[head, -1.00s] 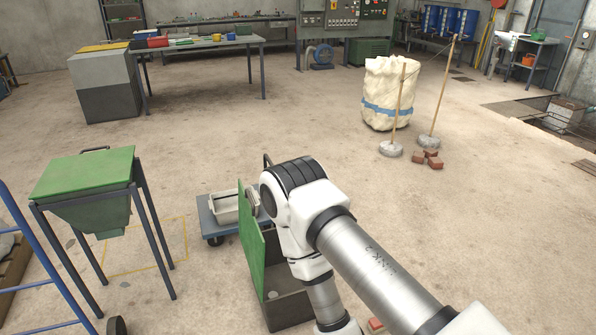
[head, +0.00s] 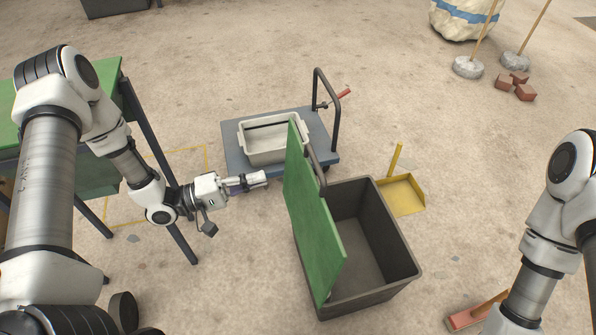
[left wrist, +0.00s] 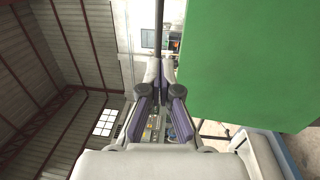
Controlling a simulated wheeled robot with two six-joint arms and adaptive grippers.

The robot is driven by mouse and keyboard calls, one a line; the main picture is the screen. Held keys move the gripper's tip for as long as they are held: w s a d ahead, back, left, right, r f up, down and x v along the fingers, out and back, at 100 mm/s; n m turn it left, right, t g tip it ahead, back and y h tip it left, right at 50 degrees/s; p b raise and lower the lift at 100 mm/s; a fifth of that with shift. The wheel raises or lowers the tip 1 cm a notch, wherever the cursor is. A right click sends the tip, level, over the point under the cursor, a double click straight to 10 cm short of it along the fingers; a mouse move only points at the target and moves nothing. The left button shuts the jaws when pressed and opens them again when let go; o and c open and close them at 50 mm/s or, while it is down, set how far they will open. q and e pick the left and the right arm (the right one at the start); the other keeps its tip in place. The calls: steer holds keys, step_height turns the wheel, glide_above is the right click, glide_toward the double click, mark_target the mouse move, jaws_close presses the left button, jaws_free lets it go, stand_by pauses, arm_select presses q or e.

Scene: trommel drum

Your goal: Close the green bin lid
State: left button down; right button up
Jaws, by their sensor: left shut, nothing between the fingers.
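The green bin lid (head: 312,212) stands raised and nearly upright on the left side of the dark grey bin (head: 392,222). The bin is open and its inside looks empty. A dark handle (head: 316,165) sits on the lid near the bin's far end. My left gripper (head: 262,178) is shut and empty, just left of the lid and apart from it in the head view. In the left wrist view its fingers (left wrist: 163,105) point forward, and a large green panel (left wrist: 250,60) fills the right side. My right arm shows at the right edge; its gripper is out of view.
A blue-grey trolley (head: 235,150) with a pale tray (head: 268,158) stands behind the lid. A yellow dustpan (head: 404,196) lies right of the bin. A green-topped stand (head: 110,82) is at the left. Bricks (head: 515,86) and posts are at the back right.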

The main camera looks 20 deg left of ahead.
arm_select(q)
steer(key=b+x, duration=0.1)
steer(key=x, duration=0.9)
steer(key=shift+d+b, duration=0.25)
steer(key=shift+b, duration=0.15)
steer(key=shift+r, duration=0.1)
